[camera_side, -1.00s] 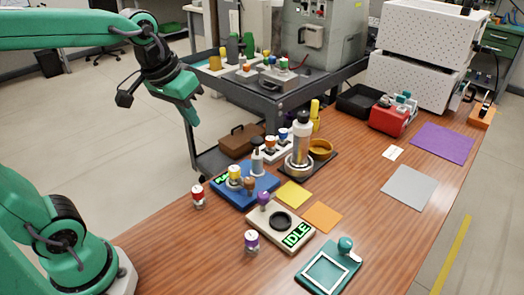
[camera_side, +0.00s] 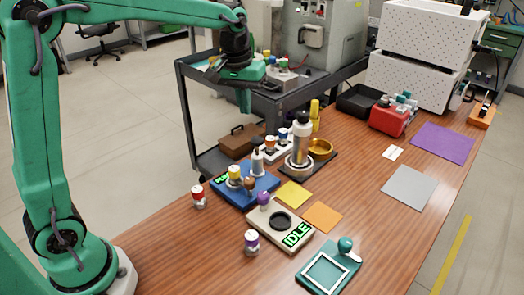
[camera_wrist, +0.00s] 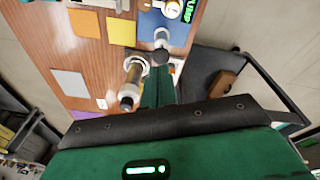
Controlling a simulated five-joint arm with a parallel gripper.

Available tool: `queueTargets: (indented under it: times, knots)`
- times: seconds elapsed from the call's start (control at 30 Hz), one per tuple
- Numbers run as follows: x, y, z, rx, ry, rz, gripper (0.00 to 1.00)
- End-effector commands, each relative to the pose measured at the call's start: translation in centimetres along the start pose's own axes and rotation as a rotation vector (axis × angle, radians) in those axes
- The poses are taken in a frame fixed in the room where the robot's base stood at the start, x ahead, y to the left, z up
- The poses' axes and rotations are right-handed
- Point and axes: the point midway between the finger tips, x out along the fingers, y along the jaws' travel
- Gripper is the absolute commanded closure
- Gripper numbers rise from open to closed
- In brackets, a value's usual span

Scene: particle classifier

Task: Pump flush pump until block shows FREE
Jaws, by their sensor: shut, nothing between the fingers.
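The blue block (camera_side: 262,191) stands on the wooden table. Its lit green label is partly hidden in the side view and reads PUMP in the wrist view (camera_wrist: 189,10); I see no FREE. A small white and grey pump with a dark top (camera_side: 257,162) stands at its back edge and shows in the wrist view (camera_wrist: 161,37). A beige block (camera_side: 262,225) in front shows IDLE. My gripper (camera_side: 245,108) is shut and empty, fingers pointing down, well above the blue block and apart from it. Its fingers also show in the wrist view (camera_wrist: 158,80).
Red-white (camera_side: 198,197) and purple-white (camera_side: 251,242) jars stand nearby. A dark cart (camera_side: 280,96) is behind the table.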

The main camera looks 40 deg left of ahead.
Motion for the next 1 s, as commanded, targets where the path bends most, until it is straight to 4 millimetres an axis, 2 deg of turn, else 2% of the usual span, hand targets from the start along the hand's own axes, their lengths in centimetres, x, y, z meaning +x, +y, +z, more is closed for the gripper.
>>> queueTargets:
  times: [0.1,0.3,1.0]
  knots:
    - [1.2,0.5,-1.2,-0.025,-0.022,-0.010,1.00]
    - [2.5,1.1,-2.4,-0.052,-0.043,-0.019,1.00]
    - [3.2,1.2,-2.8,-0.060,-0.048,-0.022,1.00]
